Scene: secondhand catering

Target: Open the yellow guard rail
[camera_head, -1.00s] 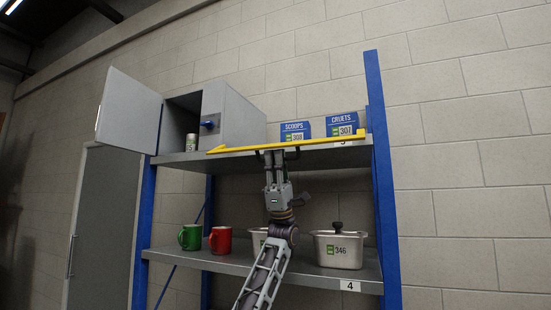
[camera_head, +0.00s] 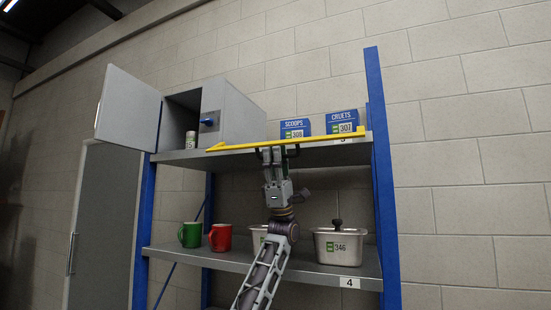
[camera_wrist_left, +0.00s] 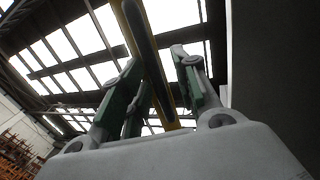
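My left gripper (camera_head: 272,154) is just below the rail at this handle, pointing up. In the left wrist view the yellow rail (camera_wrist_left: 133,18) with its dark strip passes between the fingers of the left gripper (camera_wrist_left: 163,90). The fingers stand apart, with visible gaps beside the rail. My right gripper is in neither view.
Green (camera_head: 190,234) and red mugs (camera_head: 220,237) and metal containers (camera_head: 340,246) stand on the lower shelf.

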